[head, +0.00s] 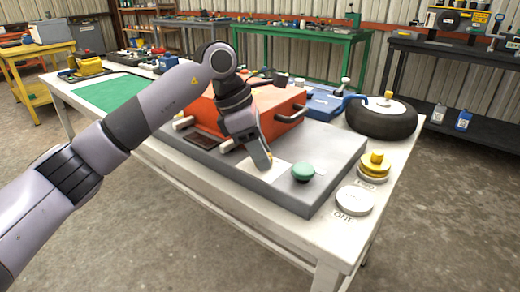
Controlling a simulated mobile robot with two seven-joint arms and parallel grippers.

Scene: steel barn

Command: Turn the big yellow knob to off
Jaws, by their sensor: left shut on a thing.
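A yellow knob-like piece (375,163) sits on a pale round base near the right end of the white table, with lettering beside it too small to read. My left gripper (265,162) points down over the grey slab (330,150), left of the green knob (303,172) and apart from the yellow piece. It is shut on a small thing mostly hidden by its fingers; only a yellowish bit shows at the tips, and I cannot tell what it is. My right gripper is not in view.
A red case (275,105) with a dark handle stands behind my left gripper. A black wheel (382,120) and a blue tool (325,100) lie behind. The table's front edge (240,222) is clear.

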